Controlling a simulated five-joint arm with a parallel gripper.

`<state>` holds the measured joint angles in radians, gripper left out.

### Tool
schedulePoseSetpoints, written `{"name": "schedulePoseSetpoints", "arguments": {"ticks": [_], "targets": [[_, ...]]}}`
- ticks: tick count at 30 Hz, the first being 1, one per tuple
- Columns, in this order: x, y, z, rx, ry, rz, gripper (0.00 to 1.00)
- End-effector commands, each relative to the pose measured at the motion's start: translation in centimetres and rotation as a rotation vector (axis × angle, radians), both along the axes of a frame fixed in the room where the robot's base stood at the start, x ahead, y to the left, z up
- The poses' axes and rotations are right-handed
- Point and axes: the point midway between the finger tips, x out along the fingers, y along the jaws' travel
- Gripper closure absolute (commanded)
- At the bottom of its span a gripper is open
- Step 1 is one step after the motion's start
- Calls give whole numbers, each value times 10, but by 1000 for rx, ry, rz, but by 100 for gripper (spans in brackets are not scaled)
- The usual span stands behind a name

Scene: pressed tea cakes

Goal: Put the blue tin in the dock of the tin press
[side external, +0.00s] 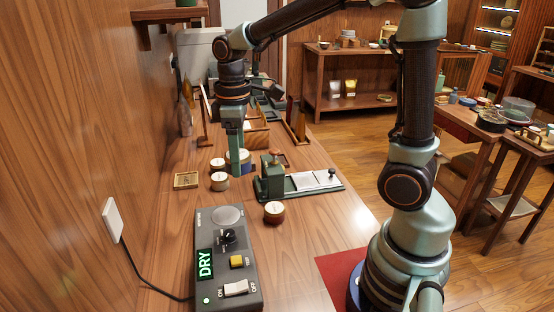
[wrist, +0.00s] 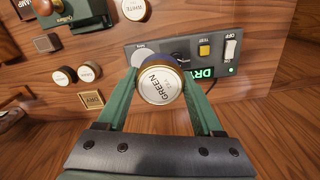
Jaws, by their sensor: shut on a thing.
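My gripper (wrist: 159,78) is shut on a tin (wrist: 160,86) with a pale lid reading GREEN. A dark blue side shows past the lid's rim in the wrist view, so this looks like the blue tin. In the side view my gripper (side external: 237,163) points down, and the tin is partly hidden by the fingers. Whether it touches the table is unclear. The green tin press (side external: 300,184), with a round wooden knob and a pale plate, stands to the right of my gripper. Part of the press (wrist: 80,16) shows at the top left of the wrist view. Its dock is not clearly seen.
A white-labelled tin (side external: 274,212) stands in front of the press. Two small tins (side external: 219,181) (side external: 217,165) and a square DRY plaque (side external: 186,180) lie left of my gripper. A grey control box (side external: 228,262) with a lit DRY display is nearest. Wooden racks (side external: 296,125) stand behind.

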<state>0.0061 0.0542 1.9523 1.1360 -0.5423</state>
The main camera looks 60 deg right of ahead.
Motion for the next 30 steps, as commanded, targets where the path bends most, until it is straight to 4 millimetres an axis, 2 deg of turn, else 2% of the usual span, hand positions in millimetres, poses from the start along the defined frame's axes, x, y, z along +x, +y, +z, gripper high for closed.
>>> {"name": "schedulePoseSetpoints", "arguments": {"ticks": [6, 13, 17, 20, 23, 26, 30], "targets": [[-19, 2, -11, 0, -2, -337, 98], [-28, 1, -16, 0, -1, -520, 98], [-24, -11, -15, 0, -2, -614, 98], [-15, -37, -10, -1, -2, -756, 98], [-7, -77, -3, 0, -2, -962, 98], [-3, -124, 4, 0, -2, -1192, 98], [-8, -186, 12, -1, -2, -1495, 98]]}}
